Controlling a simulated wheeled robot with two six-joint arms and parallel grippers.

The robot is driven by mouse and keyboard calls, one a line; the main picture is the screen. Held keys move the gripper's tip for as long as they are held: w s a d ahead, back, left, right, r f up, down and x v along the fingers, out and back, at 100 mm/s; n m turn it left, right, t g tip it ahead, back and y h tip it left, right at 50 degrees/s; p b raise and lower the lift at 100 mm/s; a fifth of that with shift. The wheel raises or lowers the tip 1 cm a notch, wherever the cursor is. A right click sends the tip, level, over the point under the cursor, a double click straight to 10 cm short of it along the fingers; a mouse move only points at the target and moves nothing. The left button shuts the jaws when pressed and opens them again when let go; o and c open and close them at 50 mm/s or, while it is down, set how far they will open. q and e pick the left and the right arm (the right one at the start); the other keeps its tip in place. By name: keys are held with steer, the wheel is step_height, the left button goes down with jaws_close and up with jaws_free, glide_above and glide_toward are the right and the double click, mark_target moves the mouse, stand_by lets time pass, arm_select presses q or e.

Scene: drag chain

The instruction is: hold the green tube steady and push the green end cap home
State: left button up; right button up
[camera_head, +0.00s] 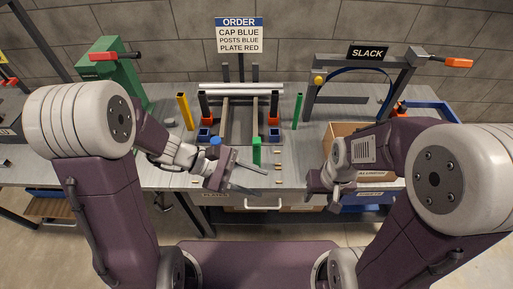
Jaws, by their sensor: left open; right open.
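A thin green tube (298,110) stands nearly upright on the bench, right of the central fixture. A shorter, wider green piece (256,152) stands in front of the fixture; I cannot tell whether it is the green end cap. My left gripper (262,179) is open and empty over the front of the bench, its fingers pointing right, just in front of the short green piece. My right gripper (322,196) is at the bench's front edge, right of centre, apart from both green things. It is open, with nothing seen in it.
The central fixture has grey rails (225,120) and orange and blue blocks. A yellow post (185,110) stands left of it, and a blue cap (215,141) lies near my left wrist. A cardboard box (345,130) is behind my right arm. An order sign (240,35) stands behind.

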mark_target(254, 162)
arm_select(q)
steer(key=w+a+f+n+t+h+b, duration=0.1)
steer(key=w+a+f+n+t+b, duration=0.15)
steer(key=w+f+n+t, duration=0.35)
steer(key=w+a+f+n+t+h+b, duration=0.1)
steer(key=w+f+n+b, duration=0.25)
steer(key=w, duration=0.45)
steer(key=a+f+n, duration=0.1)
steer(key=f, duration=0.1)
steer(key=a+f+n+t+b, duration=0.1)
steer(key=a+f, duration=0.1)
steer(key=f, duration=0.1)
steer(key=a+f+n+y+b, duration=0.1)
steer(key=f, duration=0.2)
steer(key=shift+s+a+t, duration=0.15)
steer(key=shift+a+t, duration=0.15)
steer(key=shift+a+f+n, duration=0.15)
steer(key=shift+n, duration=0.1)
steer(key=b+x, duration=0.3)
steer(key=x, duration=0.5)
steer(key=shift+f, duration=0.15)
steer(key=shift+x, duration=0.95)
arm_select(e)
step_height(254, 162, down, 13)
steer(key=shift+w, duration=0.15)
arm_select(q)
steer(key=shift+c, duration=0.3)
arm_select(e)
steer(key=shift+f, duration=0.1)
